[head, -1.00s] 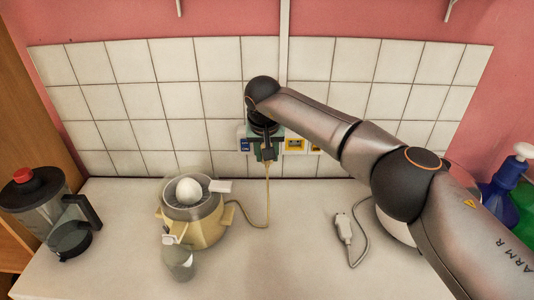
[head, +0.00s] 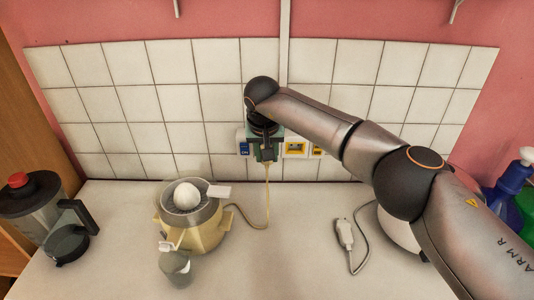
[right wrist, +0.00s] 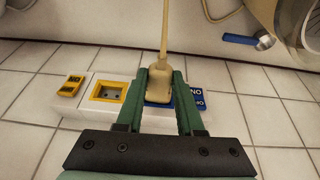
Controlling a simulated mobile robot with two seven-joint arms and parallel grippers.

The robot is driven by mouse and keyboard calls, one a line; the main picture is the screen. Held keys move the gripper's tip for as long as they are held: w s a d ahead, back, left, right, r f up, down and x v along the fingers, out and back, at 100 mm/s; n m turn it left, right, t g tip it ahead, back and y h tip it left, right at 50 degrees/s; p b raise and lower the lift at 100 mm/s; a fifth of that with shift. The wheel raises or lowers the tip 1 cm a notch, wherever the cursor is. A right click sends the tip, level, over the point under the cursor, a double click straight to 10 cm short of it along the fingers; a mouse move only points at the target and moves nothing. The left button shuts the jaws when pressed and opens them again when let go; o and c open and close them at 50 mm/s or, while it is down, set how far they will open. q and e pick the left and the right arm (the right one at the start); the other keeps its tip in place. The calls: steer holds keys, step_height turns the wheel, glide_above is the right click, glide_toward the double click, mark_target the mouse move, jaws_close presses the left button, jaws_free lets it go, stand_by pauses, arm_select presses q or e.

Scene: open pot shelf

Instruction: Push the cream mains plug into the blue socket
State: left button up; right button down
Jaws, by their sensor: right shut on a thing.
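The cream mains plug (right wrist: 160,84) is between the green fingers of my right gripper (right wrist: 161,78) in the right wrist view, with its cord leading away. The gripper is shut on it. The plug is in front of the blue socket (right wrist: 182,100), whose blue edge shows beside and under it. I cannot tell how deep the plug's pins sit, as its body hides the socket face. In the head view my right gripper (head: 265,152) is at the wall strip and largely hides the socket; the cord (head: 267,195) hangs below it. My left gripper is not in view.
A yellow-framed socket (head: 295,147) is beside the blue one, with labelled switches. A cream juicer (head: 195,220) stands on the counter, a blender (head: 50,215) far left, a glass (head: 176,268) in front. A loose white plug (head: 344,233) lies right. The middle counter is clear.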

steer(key=shift+w, duration=0.2)
steer(key=c, duration=0.8)
jaws_free()
steer(key=o, duration=0.3)
steer(key=shift+o, duration=0.6)
steer(key=o, duration=0.4)
